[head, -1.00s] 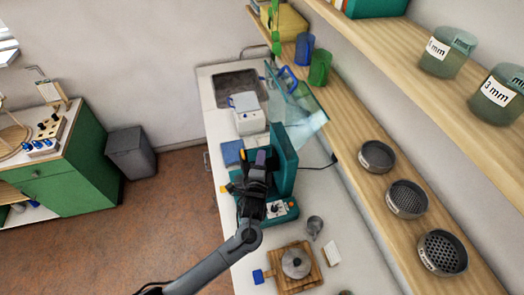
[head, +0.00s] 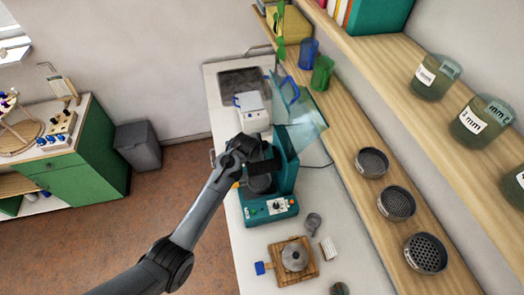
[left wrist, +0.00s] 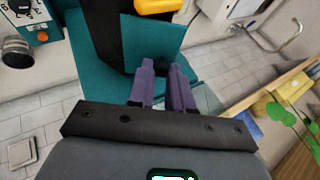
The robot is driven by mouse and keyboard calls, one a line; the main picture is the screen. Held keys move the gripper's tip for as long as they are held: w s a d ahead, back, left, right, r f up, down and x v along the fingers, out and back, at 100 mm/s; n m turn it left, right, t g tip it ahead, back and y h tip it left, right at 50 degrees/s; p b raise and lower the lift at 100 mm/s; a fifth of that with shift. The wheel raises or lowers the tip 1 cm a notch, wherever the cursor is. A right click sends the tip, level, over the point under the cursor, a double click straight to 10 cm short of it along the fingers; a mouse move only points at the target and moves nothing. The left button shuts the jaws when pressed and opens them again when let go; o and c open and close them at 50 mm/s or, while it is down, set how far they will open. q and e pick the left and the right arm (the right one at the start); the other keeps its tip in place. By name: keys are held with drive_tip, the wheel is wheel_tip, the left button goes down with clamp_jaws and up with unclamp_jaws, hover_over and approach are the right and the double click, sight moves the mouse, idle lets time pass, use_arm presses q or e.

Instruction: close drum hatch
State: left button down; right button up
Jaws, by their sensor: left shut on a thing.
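The teal drum machine (head: 268,208) stands on the counter, with a dark drum (head: 260,184) on its front side and a tall teal housing behind. My left gripper (head: 262,168) is over the drum and hides most of the hatch area. In the left wrist view the purple fingers (left wrist: 166,85) are close together against the machine's teal surface (left wrist: 185,50), beside a black part (left wrist: 122,40). They are shut on what seems to be the hatch; the grip point itself is hardly visible. A yellow-orange knob (left wrist: 160,5) shows above. My right gripper is not in view.
A clear panel (head: 305,115) stands upright behind the machine. A white device (head: 251,112) and a sink lie beyond it. A wooden board with a round metal piece (head: 294,257) lies in front. Sieves (head: 397,203) line the shelf at the right.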

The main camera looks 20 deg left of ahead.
use_arm(q)
drive_tip(key=shift+w+a+f+n+g+h+b, duration=0.2)
drive_tip(key=shift+w+g+h, duration=0.15)
drive_tip(key=shift+g, duration=0.2)
drive_tip(key=shift+w+a+f+n+g+h+b, duration=0.1)
drive_tip(key=shift+w+a+n+g+h+b, duration=0.1)
drive_tip(key=shift+w+g+h, duration=0.25)
drive_tip(key=shift+w+a+f+g+h+b, duration=0.1)
drive_tip(key=shift+a+f+g+h+b, duration=0.1)
drive_tip(key=shift+f+g+h+b, duration=0.25)
drive_tip(key=shift+w+a+f+g+h+b, duration=0.15)
drive_tip(key=shift+g+h+b, duration=0.1)
drive_tip(key=shift+g+b, duration=0.4)
drive_tip(key=shift+n+g+b, duration=0.3)
drive_tip(key=shift+a+f, duration=0.1)
drive_tip(key=c, duration=1)
unclamp_jaws()
drive_tip(key=shift+c, duration=0.2)
drive_tip(key=shift+h, duration=0.3)
drive_tip(key=shift+a+r, duration=0.1)
drive_tip(key=shift+r, duration=0.55)
drive_tip(key=v, duration=0.9)
drive_tip(key=shift+r, duration=0.3)
